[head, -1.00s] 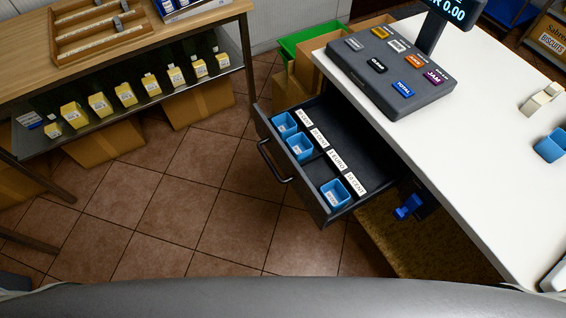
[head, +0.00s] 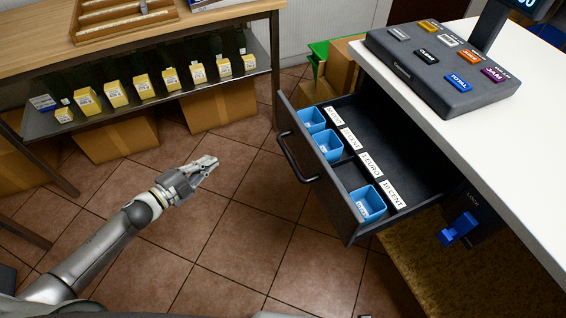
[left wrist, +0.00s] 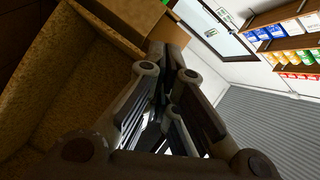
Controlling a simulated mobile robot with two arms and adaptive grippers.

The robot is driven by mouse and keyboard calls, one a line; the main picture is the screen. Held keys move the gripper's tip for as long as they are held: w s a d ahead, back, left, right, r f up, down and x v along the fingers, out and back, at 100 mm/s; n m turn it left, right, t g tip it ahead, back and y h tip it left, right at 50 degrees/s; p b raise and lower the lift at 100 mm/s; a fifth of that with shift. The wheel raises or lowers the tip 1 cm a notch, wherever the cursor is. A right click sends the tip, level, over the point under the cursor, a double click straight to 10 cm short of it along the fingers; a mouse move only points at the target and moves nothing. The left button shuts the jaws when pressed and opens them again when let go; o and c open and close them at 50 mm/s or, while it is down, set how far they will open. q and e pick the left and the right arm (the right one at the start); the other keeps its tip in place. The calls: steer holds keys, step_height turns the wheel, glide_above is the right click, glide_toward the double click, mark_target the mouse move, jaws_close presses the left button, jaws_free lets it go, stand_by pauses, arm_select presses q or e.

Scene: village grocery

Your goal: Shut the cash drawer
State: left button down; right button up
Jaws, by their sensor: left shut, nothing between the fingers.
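The black cash drawer (head: 333,219) stands pulled out from under the white counter in the head view. Its handle (head: 296,160) faces left. Inside are blue cups (head: 369,204) and labels such as "1 EURO" and "20 CENT". My left gripper (head: 212,163) is to the left of the drawer, apart from the handle, over the tiled floor. It is shut with nothing in it. Its fingers also show in the left wrist view (left wrist: 168,85), where I cannot make out the drawer. My right gripper is not in view.
The white counter (head: 480,140) carries the cash register (head: 443,72). A blue key-like piece (head: 459,229) sits by the lock below the counter. A wooden shelf (head: 190,28) with yellow-labelled bottles stands at the left. Cardboard boxes (head: 342,66) stand behind the drawer. Tiled floor lies between.

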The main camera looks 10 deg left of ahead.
arm_select(q)
steer(key=s+d+r+m+g+h+b, duration=0.2)
steer(key=d+r+m+g+h+b, duration=0.1)
steer(key=d+r+m+h, duration=0.3)
steer(key=m+g+h, duration=0.1)
steer(key=m+g, duration=0.1)
steer(key=m, duration=0.3)
glide_toward(293, 141)
steer(key=x, duration=0.7)
steer(key=shift+f, duration=0.1)
steer(key=shift+w+d, duration=0.1)
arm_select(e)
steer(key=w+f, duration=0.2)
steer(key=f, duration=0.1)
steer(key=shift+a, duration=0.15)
